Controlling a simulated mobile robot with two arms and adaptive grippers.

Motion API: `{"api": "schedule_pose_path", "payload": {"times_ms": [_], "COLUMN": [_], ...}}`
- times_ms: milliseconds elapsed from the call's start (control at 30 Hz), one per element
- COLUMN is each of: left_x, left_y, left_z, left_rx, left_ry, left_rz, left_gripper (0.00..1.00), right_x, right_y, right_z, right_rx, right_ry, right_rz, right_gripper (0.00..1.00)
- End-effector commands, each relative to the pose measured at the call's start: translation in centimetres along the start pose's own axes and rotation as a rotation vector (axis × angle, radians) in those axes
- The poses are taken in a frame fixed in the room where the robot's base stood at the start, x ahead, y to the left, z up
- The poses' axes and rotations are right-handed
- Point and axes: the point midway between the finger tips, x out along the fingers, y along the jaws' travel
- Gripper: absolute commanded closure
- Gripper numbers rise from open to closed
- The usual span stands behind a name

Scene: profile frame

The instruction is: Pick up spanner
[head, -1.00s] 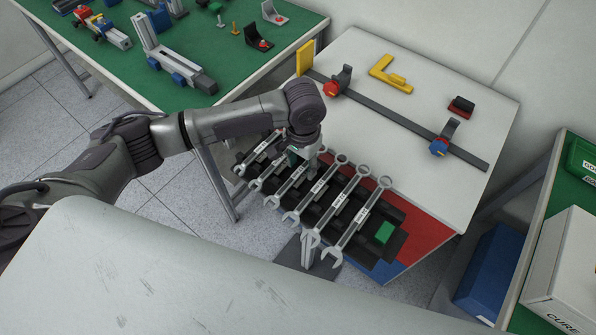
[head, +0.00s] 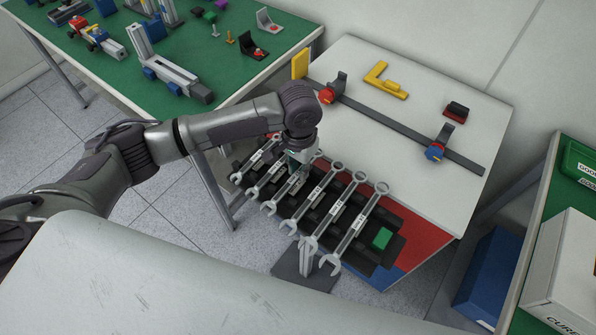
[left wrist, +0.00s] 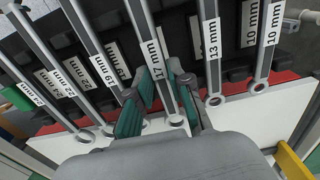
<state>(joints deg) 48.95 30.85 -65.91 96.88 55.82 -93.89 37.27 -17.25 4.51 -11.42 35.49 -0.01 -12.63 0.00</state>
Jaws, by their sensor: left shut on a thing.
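Several grey combination spanners with white size labels lie side by side on a sloping black rack (head: 400,247). In the left wrist view, one spanner (left wrist: 155,58) is labelled 17 mm. My left gripper (head: 297,168) reaches down from above into the row. In the left wrist view, its teal-padded fingers (left wrist: 160,100) are shut on the 17 mm spanner near its ring end. That spanner still lies in line with its neighbours; I cannot tell whether it is clear of the rack. The gripper partly hides it in the head view. My right gripper is not in view.
Neighbouring spanners, such as the 13 mm one (left wrist: 212,50), lie close on both sides. Behind the rack, a white-topped workbench (head: 400,130) carries a grey rail (head: 395,128) and a yellow bracket (head: 385,80). A green table (head: 120,75) with parts stands back left.

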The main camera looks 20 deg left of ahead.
Motion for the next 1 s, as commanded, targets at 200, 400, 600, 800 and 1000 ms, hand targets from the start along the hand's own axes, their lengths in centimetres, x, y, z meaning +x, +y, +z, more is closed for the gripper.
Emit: {"api": "schedule_pose_path", "payload": {"times_ms": [200,400,600,800,1000], "left_x": [-3.4,-6.2,-8.5,-9.6,-9.8], "left_y": [0.9,5.0,8.2,9.8,10.0], "left_z": [0.4,2.8,4.8,5.8,6.0], "left_rx": [0.006,0.007,0.004,0.0,-0.002], "left_ry": [0.003,0.004,0.003,0.001,0.0], "left_rz": [0.004,0.005,0.004,0.002,0.001], "left_gripper": [1.0,1.0,1.0,1.0,1.0], "right_x": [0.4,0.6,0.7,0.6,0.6], "right_y": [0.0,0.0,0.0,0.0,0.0], "right_z": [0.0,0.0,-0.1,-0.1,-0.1], "right_rx": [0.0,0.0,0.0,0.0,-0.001], "right_ry": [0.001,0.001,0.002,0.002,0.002], "right_rz": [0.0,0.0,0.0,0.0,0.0], "right_gripper": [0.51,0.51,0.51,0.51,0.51]}}
